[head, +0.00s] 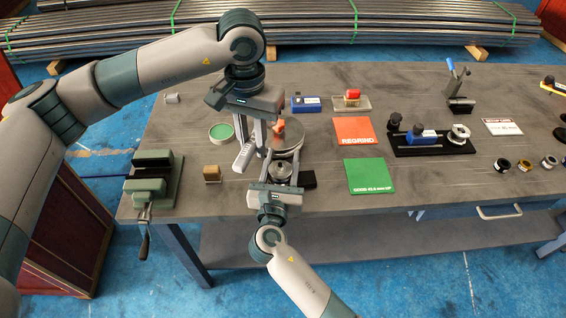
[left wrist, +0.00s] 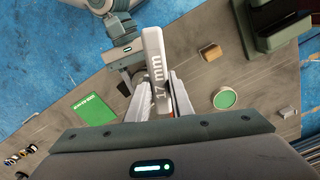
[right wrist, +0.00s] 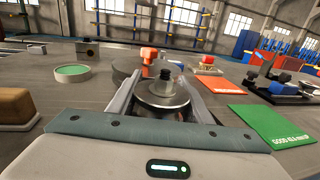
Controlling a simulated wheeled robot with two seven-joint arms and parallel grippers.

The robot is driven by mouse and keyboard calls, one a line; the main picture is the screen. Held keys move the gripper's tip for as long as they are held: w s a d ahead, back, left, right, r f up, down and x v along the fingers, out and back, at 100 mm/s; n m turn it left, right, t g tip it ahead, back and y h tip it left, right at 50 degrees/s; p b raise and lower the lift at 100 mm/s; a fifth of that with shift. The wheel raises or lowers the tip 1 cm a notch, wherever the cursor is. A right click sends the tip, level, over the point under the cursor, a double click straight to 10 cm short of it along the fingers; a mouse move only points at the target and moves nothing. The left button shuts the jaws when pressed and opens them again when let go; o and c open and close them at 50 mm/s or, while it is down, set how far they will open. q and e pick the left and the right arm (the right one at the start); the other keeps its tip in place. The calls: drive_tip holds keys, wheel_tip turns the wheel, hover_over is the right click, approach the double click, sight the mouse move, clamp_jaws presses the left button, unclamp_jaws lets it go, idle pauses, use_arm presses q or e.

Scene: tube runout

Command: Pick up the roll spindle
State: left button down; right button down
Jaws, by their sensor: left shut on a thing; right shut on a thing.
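My left gripper (head: 262,142) is shut on a grey spanner marked 17 mm (left wrist: 155,72), whose long handle slants down to the left in the head view (head: 244,153). What looks like the roll spindle is a round silver piece with a dark stud on top (right wrist: 163,92); it also shows in the head view (head: 282,170). My right gripper (right wrist: 160,100) is shut on this piece, with a finger on each side. The piece stands upright, low over the table; its underside is hidden. A larger metal disc with an orange knob (head: 279,128) is just behind it.
On the grey table (head: 330,85) are a green vise (head: 152,183) and green-topped tin (head: 221,131) at left, with a small brown block (head: 212,173). A red REGRIND mat (head: 354,131), a green mat (head: 370,176) and a black gauge stand (head: 430,142) are to the right.

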wheel_tip(320, 180, up, 3)
drive_tip(key=shift+f, duration=0.2)
drive_tip(key=shift+s+r, duration=0.15)
drive_tip(key=shift+r, duration=0.05)
drive_tip(key=s+a, duration=0.3)
drive_tip(key=s, duration=1.4)
drive_tip(key=shift+s+a, duration=0.2)
drive_tip(key=shift+w, duration=0.1)
drive_tip(key=w+d, duration=0.1)
drive_tip(key=w, duration=0.5)
drive_tip(key=w+d+r, duration=0.1)
drive_tip(key=w, duration=0.4)
drive_tip(key=w+d, duration=0.1)
drive_tip(key=w, duration=0.5)
drive_tip(key=shift+w+d+r, duration=0.2)
drive_tip(key=shift+w, duration=0.1)
drive_tip(key=shift+f, duration=0.15)
drive_tip(key=shift+f, duration=2.1)
